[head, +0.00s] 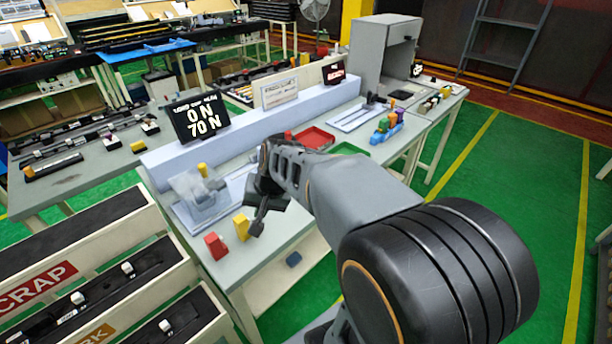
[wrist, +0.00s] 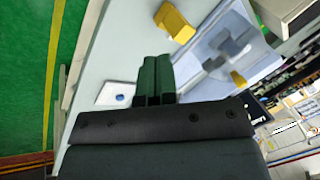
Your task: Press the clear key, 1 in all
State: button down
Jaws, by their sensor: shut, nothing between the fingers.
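A small white plate with a round blue button (wrist: 120,98) lies on the grey bench top in the wrist view. It looks like the clear key, but I can read no label on it. My gripper (wrist: 157,62) is shut and empty, just beside the plate in that view, with no visible contact with the button. In the head view my gripper (head: 257,230) hangs over the near bench, close to a yellow block (head: 241,226). The key does not show there; my arm covers part of the bench.
A red block (head: 215,246) stands at the bench's front edge. A clear-guarded fixture (head: 197,193) with a yellow part is behind it. A red tray (head: 312,138) and coloured pieces (head: 386,127) are farther right. A scrap rack (head: 60,278) stands at left.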

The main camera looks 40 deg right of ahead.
jog(key=w+d+m+t+p, duration=0.1)
jog(key=w+d+m+p, duration=0.1)
jog(key=w+d+m, duration=0.3)
jog(key=w+d+f+m+t+p, duration=0.1)
jog(key=w+d+m, duration=0.4)
jog(key=d, duration=0.6)
jog(key=w+d+f+m+t+y+p, duration=0.1)
jog(key=w+d+m+t+p, duration=0.1)
jog(key=w+d+m, duration=0.3)
jog(key=d+m+p, duration=0.1)
jog(key=d, duration=0.2)
jog(key=shift+w+f+t, duration=0.2)
jog(key=shift+w+t, duration=0.05)
jog(key=shift+t, duration=0.15)
jog(key=shift+f, duration=0.1)
notch_tip(320, 180, down, 9)
jog(key=b, duration=0.6)
jog(key=shift+r+b, duration=0.2)
jog(key=shift+b, duration=0.2)
jog(key=shift+f, duration=0.25)
jog(key=shift+f+b, duration=0.2)
jog(key=shift+b, duration=0.3)
